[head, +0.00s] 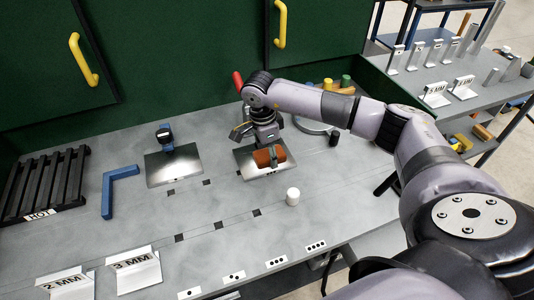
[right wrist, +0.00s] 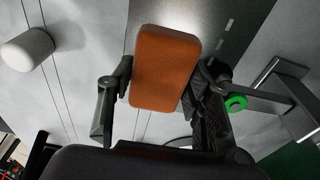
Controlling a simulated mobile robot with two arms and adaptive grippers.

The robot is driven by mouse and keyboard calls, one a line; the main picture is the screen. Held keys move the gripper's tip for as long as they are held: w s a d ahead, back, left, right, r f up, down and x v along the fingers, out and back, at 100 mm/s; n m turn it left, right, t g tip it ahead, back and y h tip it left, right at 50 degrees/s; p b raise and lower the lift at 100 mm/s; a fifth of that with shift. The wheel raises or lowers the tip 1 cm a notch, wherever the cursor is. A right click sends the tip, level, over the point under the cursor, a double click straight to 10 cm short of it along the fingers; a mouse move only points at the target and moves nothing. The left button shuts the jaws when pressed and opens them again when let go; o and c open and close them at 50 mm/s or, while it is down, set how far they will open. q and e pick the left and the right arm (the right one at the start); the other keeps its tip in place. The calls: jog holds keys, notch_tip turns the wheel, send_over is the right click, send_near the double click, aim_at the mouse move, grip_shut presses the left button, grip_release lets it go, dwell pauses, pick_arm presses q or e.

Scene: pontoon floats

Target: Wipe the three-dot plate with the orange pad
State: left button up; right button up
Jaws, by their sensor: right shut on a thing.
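The orange pad (head: 263,158) is gripped by my right gripper (head: 271,153), whose arm reaches in from the right. In the right wrist view the orange pad (right wrist: 165,68) sits between the two fingers of the right gripper (right wrist: 167,80). The pad is over a thin grey metal plate (head: 280,171) on the bench, partly hidden by gripper and pad. I cannot tell whether the pad touches it. A second metal plate (head: 157,174) lies to its left under a blue-topped clamp (head: 165,137). A three-dot label (head: 276,262) is on the bench's front edge. My left gripper is not in view.
A white cylinder (head: 292,196) stands in front of the plate. A blue angle piece (head: 109,190) and a black rack (head: 42,184) are at left. Stands marked 2 MM (head: 70,285) and 3 MM (head: 136,270) are at front left.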

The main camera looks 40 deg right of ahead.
jog(key=shift+s+d+r+p, duration=0.1)
jog(key=shift+d+r+p, duration=0.3)
jog(key=shift+d+r, duration=0.3)
jog(key=r+p, duration=0.1)
jog(key=r, duration=0.1)
jog(key=r+p, duration=0.1)
jog(key=shift+a+r, duration=0.35)
jog(key=shift+d+r+p, duration=0.2)
jog(key=shift+r+p, duration=0.4)
jog(key=shift+r, duration=0.45)
jog(key=shift+a+r, duration=0.1)
jog(key=shift+r, duration=0.4)
